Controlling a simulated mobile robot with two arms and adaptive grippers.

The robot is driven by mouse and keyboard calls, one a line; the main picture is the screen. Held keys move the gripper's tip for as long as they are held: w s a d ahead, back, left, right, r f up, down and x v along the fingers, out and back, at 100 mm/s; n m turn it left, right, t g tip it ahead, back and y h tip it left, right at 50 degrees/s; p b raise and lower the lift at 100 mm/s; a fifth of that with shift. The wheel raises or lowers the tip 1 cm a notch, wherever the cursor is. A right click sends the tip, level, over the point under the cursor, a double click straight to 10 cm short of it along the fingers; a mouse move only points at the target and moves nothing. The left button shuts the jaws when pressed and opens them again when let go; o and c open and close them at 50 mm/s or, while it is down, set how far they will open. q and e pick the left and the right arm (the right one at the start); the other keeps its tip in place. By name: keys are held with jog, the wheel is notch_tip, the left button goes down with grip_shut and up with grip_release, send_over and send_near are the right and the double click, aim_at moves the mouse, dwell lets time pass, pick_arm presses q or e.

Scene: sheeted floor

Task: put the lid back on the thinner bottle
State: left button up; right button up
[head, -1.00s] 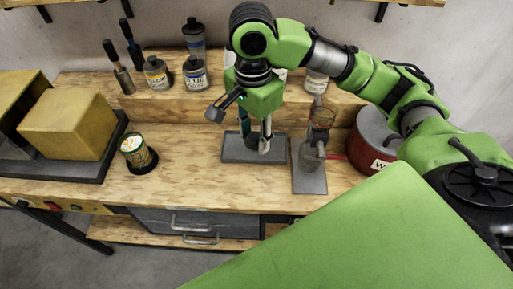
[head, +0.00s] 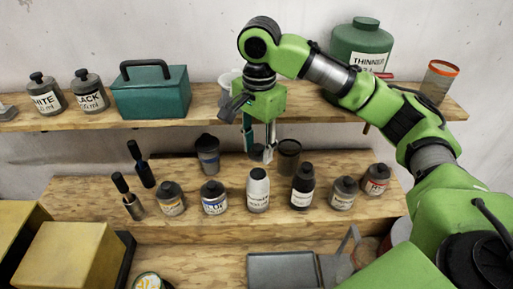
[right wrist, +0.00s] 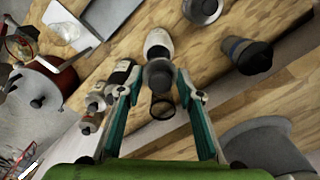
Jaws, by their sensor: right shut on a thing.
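My right gripper (head: 259,148) is shut on a small dark lid (head: 257,153), held above the stepped wooden shelf. The lid also shows between the fingertips in the right wrist view (right wrist: 158,74). Lid and bottle are apart in the head view. My left gripper is not in view.
A large green THINNER can (head: 362,46) and a teal toolbox (head: 151,91) sit on the upper shelf. A grey tray (head: 282,271) lies below.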

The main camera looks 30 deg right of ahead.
jog(key=shift+s+f, duration=0.4)
jog(key=shift+f, duration=0.4)
jog(key=f, duration=0.3)
jog(key=shift+w+f, duration=0.15)
jog(key=shift+w, duration=0.2)
jog(key=shift+s+f, duration=0.1)
jog(key=shift+f, duration=0.25)
jog(key=shift+f, duration=0.25)
dwell(0.9)
jog(key=o, duration=0.9)
jog(key=shift+c, duration=0.2)
jog(key=o, duration=0.5)
